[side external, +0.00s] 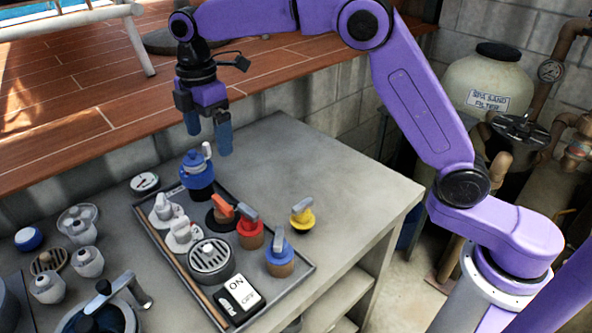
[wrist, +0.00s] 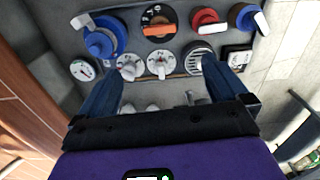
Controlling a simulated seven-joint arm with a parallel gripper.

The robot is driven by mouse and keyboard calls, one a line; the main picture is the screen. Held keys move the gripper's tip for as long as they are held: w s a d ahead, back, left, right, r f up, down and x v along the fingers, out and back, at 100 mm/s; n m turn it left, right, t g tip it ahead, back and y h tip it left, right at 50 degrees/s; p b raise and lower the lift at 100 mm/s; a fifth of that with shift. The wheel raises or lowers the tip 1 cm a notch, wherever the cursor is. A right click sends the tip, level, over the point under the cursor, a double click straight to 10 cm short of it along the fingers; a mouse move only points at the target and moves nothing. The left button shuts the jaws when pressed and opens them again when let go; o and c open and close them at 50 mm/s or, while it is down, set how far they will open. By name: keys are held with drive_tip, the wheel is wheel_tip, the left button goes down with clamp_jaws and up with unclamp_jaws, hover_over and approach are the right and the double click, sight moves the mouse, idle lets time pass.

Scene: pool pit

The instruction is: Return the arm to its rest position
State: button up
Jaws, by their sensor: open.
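My gripper (side external: 208,138) hangs in the upper left of the side view, its blue fingers spread and nothing between them. It is above the back end of a grey tray (side external: 301,274) on the concrete bench, over a blue-and-black valve unit (side external: 197,172). In the wrist view my gripper (wrist: 162,78) shows two blue fingers set wide apart, pointing toward the tray's fittings. My purple arm reaches from its base at right, up and across to the left.
Loose fittings (side external: 88,262) lie left. The bench's back right (side external: 340,165) is clear. A sand filter (side external: 487,85) stands behind.

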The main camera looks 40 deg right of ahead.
drive_tip(key=s+d+f+m, duration=0.1)
drive_tip(key=s+d, duration=0.5)
drive_tip(key=s, duration=0.6)
drive_tip(key=s+d+f+m, duration=0.2)
drive_tip(key=s+d, duration=0.5)
drive_tip(key=s, duration=0.5)
drive_tip(key=s+d+f+m, duration=0.2)
drive_tip(key=s+d, duration=0.5)
drive_tip(key=s, duration=0.5)
drive_tip(key=shift+s+f+m, duration=0.2)
drive_tip(key=shift+f+m, duration=0.05)
drive_tip(key=shift+m, duration=0.35)
